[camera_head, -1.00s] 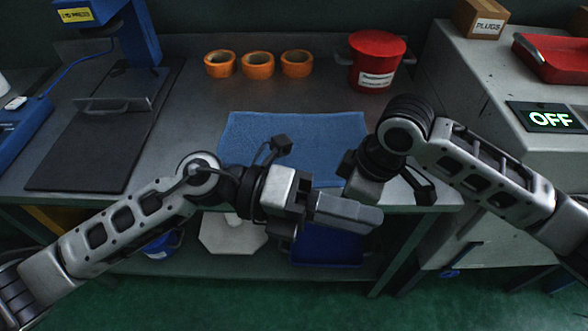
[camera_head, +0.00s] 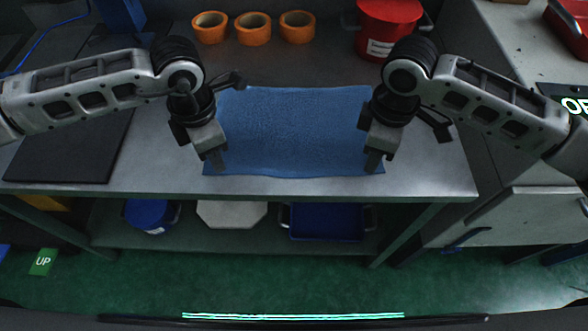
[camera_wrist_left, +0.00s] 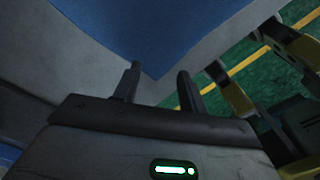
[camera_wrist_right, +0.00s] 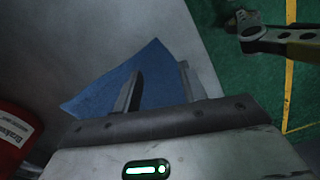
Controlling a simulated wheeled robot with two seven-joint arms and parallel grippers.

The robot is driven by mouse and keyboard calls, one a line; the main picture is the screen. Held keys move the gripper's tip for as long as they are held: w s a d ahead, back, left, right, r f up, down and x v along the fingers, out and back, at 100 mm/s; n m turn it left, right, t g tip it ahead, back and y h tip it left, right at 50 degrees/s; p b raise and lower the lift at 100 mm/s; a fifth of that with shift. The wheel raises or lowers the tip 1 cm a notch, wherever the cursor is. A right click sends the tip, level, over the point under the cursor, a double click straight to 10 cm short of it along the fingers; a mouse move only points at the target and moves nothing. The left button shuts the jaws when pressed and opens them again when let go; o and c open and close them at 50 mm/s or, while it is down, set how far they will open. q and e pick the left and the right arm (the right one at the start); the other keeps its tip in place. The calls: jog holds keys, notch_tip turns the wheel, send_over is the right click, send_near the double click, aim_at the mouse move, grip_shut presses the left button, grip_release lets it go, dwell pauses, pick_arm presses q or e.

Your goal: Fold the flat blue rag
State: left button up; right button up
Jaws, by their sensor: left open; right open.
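The blue rag (camera_head: 290,130) lies flat and spread out on the grey workbench, its near edge close to the bench's front edge. My left gripper (camera_head: 216,166) points down at the rag's near left corner. In the left wrist view its open fingers (camera_wrist_left: 158,82) stand on either side of a corner of the rag (camera_wrist_left: 160,40). My right gripper (camera_head: 374,164) points down at the near right corner. Neither gripper holds the cloth.
Several orange tape rolls (camera_head: 253,28) stand behind the rag. A red bucket (camera_head: 386,28) is at the back right. A dark mat (camera_head: 70,150) lies on the left of the bench (camera_head: 430,180). A blue tray (camera_head: 325,222) sits on the shelf below.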

pick_arm(q)
jog(key=shift+f, duration=1.2)
pick_arm(e)
jog(key=shift+f, duration=1.2)
pick_arm(q)
jog(key=shift+f+b, duration=0.2)
jog(key=shift+b, duration=0.1)
pick_arm(e)
jog(key=shift+f, duration=0.25)
pick_arm(q)
jog(key=shift+r, duration=0.1)
jog(key=shift+c, duration=0.8)
pick_arm(e)
jog(key=shift+r, duration=0.1)
jog(key=shift+c, duration=0.8)
pick_arm(q)
grip_shut()
pick_arm(e)
grip_shut()
jog(key=shift+r, duration=0.1)
